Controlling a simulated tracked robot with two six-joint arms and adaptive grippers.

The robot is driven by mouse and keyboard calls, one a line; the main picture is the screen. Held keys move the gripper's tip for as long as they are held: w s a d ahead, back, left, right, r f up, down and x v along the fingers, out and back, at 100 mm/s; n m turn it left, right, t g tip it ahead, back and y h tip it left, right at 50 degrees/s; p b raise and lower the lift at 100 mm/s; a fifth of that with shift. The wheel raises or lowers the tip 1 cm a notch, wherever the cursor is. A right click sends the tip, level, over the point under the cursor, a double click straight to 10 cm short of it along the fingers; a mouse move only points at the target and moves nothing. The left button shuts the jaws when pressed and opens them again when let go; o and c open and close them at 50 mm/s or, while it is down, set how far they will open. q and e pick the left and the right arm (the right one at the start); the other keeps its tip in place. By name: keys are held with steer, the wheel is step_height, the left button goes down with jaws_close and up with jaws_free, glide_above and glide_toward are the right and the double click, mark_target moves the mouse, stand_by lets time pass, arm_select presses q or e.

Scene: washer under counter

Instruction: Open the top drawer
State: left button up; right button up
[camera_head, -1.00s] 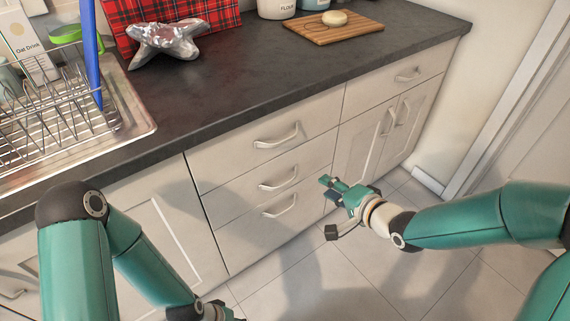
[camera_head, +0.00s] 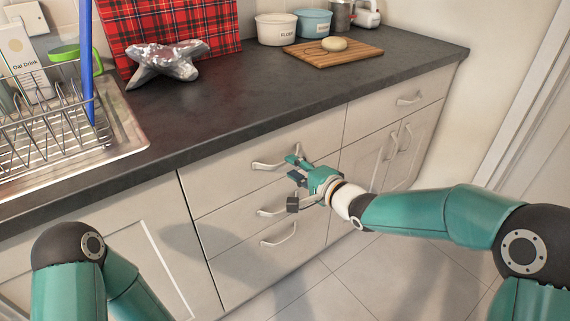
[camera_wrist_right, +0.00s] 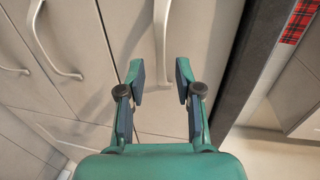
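The top drawer (camera_head: 222,184) is the uppermost of three in the cream stack under the dark counter, and its front is shut. Its curved metal handle (camera_head: 266,164) is partly covered by my right gripper in the head view. My right gripper (camera_head: 293,181) is open in front of the stack, close to this handle. In the right wrist view, the handle (camera_wrist_right: 161,40) runs up the picture, its near end lying between the open fingers (camera_wrist_right: 160,70) in the picture. Contact is not visible. My left gripper is out of view.
The middle handle (camera_head: 270,210) and bottom handle (camera_head: 279,235) lie just below. The countertop (camera_head: 240,115) overhangs the drawers. It holds a dish rack (camera_head: 45,125), a silver star ornament (camera_head: 165,65) and a wooden board (camera_head: 333,55). The tiled floor (camera_head: 385,270) in front is clear.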

mark_target(285, 162)
steer(key=shift+x, duration=2.35)
jaws_close()
